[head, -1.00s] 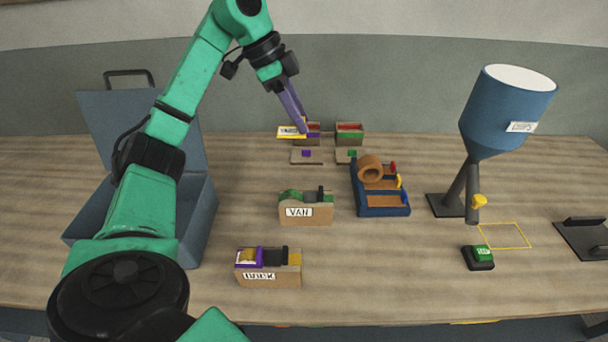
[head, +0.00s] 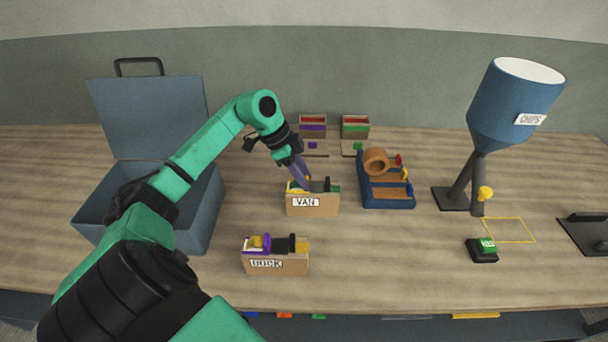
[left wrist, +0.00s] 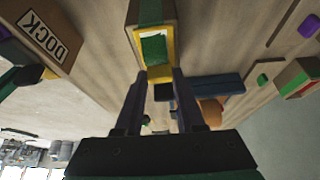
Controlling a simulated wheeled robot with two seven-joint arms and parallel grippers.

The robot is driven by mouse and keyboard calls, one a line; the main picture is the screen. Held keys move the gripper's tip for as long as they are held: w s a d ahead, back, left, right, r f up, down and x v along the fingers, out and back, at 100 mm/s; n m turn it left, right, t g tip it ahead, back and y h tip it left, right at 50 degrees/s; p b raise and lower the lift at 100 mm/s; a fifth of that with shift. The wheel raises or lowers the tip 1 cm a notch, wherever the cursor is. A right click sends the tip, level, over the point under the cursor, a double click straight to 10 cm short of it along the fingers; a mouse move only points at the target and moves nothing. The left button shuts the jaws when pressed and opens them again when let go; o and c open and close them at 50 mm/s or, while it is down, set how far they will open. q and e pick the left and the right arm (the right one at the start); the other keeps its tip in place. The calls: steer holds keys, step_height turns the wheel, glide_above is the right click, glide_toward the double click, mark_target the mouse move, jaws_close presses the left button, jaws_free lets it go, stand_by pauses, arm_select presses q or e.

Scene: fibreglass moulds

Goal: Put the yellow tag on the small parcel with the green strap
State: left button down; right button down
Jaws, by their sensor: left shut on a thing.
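The small parcel with the green strap (head: 336,188) is the brown box marked VAN (head: 290,206), upright mid-table with a black piece on top. It also shows in the left wrist view (left wrist: 153,12). My left gripper (head: 306,187) is at its top, shut on the yellow tag (head: 293,186). In the left wrist view the tag (left wrist: 139,43) lies over or against the parcel's top, with a green patch inside its yellow outline. I cannot tell whether it rests there. The fingertips (left wrist: 154,77) partly hide the tag's near end. My right gripper is out of view.
A parcel marked DOCK (head: 290,267) with a purple strap stands in front. A blue rack (head: 388,203) with a brown roll is close on the right. Purple-banded (head: 313,132) and green-banded (head: 355,132) boxes stand behind. An open blue case (head: 200,225) is left, a chip hopper (head: 505,115) right.

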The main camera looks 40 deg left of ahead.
arm_select(q)
steer(key=shift+f, duration=0.1)
steer(key=c, duration=0.5)
jaws_free()
steer(key=shift+r, duration=0.25)
steer(key=b+v, duration=0.1)
steer(key=v, duration=1.1)
steer(key=shift+b, duration=0.3)
steer(key=shift+f, duration=0.1)
